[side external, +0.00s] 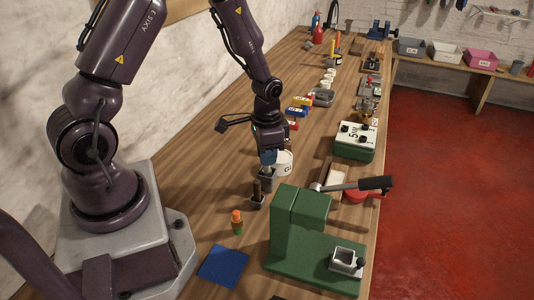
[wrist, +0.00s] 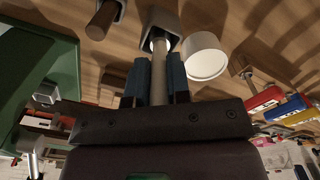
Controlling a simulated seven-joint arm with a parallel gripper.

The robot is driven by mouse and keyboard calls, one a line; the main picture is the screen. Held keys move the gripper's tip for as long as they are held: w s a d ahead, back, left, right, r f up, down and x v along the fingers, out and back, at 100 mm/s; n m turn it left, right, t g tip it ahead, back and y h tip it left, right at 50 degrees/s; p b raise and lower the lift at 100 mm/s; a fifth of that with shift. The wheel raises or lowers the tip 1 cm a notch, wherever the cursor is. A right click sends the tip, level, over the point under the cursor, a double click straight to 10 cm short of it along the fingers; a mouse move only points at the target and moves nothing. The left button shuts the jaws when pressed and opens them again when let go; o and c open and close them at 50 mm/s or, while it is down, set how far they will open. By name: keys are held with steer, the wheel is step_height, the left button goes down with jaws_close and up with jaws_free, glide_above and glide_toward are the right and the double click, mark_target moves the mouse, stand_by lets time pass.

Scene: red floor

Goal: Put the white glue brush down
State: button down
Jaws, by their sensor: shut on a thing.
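My gripper (side external: 268,157) points down over the near part of the workbench. In the wrist view its two blue fingers (wrist: 156,82) are shut on the pale handle of the white glue brush (wrist: 158,72). The brush's far end is at the mouth of a grey square holder (wrist: 172,18); I cannot tell how deep it sits. In the side view this holder (side external: 266,180) is right below the fingers, and the brush is mostly hidden there. A white glue pot (side external: 285,164) stands just right of the holder; it also shows in the wrist view (wrist: 206,57).
A second holder with a brown handle (side external: 257,189) stands close in front. The green press (side external: 300,215) with its black lever is to the right. An orange-topped bottle (side external: 237,222) and a blue mat (side external: 223,265) lie nearer. Red, yellow and blue items (side external: 298,108) are farther back.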

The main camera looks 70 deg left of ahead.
steer(key=shift+f, duration=0.15)
steer(key=c, duration=1.1)
jaws_free()
step_height(320, 180, up, 12)
steer(key=shift+r, duration=0.1)
steer(key=shift+s+d+r+n+t, duration=0.3)
steer(key=shift+s+d+r+t, duration=0.65)
steer(key=shift+s+d+r, duration=1.05)
steer(key=shift+s+d+r+n+t, duration=0.3)
steer(key=shift+s+d+r+t, duration=0.75)
steer(key=shift+s+r, duration=1.65)
steer(key=shift+s+d+r+n+t, duration=0.3)
steer(key=shift+s+d+r+t, duration=0.5)
steer(key=shift+s+d+r, duration=1.5)
